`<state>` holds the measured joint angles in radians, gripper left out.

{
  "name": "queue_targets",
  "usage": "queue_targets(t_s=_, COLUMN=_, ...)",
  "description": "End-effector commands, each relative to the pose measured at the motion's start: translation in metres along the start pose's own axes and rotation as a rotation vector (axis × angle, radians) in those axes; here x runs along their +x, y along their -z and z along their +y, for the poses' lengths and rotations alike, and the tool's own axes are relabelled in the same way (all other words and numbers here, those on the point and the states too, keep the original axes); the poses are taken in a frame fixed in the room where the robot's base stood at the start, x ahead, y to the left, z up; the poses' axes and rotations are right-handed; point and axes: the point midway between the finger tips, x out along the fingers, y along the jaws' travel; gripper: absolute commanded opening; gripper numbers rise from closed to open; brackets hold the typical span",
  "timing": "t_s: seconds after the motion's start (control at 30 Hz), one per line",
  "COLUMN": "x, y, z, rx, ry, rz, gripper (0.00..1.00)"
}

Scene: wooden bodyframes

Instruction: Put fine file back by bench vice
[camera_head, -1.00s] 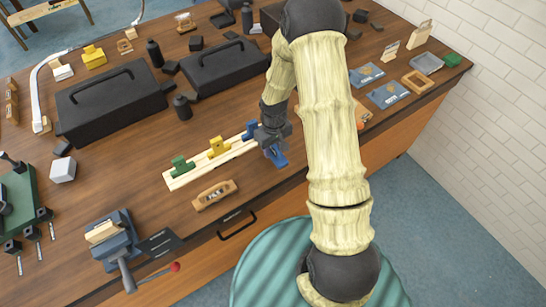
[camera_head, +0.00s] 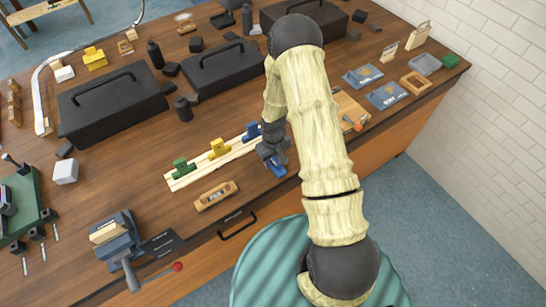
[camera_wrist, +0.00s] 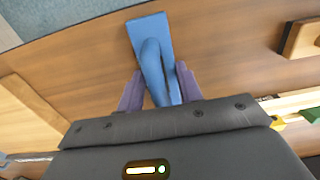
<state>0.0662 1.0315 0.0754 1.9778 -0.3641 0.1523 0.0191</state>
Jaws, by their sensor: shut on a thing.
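My gripper (camera_head: 272,156) is shut on a blue tool (camera_head: 278,169) near the front edge of the bench. In the wrist view the tool (camera_wrist: 150,32) shows a flat rectangular plate and a rounded handle between my purple fingers (camera_wrist: 159,80). I cannot tell whether it is the fine file. Whether it touches the bench is unclear. The bench vice (camera_head: 118,242), grey-blue with light wooden jaws and a red-tipped lever, is at the front left. A dark flat plate (camera_head: 160,242) lies just right of it.
A wooden strip (camera_head: 203,169) with green, yellow and blue clamps lies left of my gripper. A wooden level (camera_head: 215,195) lies between gripper and vice. Black toolboxes (camera_head: 112,101) stand behind. A teal round stool (camera_head: 275,268) stands before the bench.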

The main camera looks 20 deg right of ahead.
Motion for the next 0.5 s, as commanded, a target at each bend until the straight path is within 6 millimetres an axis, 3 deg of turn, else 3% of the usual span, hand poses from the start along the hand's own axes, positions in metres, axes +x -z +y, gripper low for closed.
queue_targets(t_s=0.3, x=0.0037, y=0.0005, z=-0.0011, rx=-0.002, ry=0.0, rz=0.0, gripper=0.11)
queue_targets(t_s=0.33, x=0.0029, y=0.0005, z=-0.0011, rx=-0.002, ry=0.0, rz=0.0, gripper=0.4)
queue_targets(t_s=0.43, x=0.0023, y=0.0004, z=-0.001, rx=-0.002, ry=0.0, rz=0.0, gripper=0.58)
queue_targets(t_s=0.5, x=0.0023, y=0.0004, z=-0.0008, rx=-0.002, ry=0.0, rz=0.0, gripper=0.58)
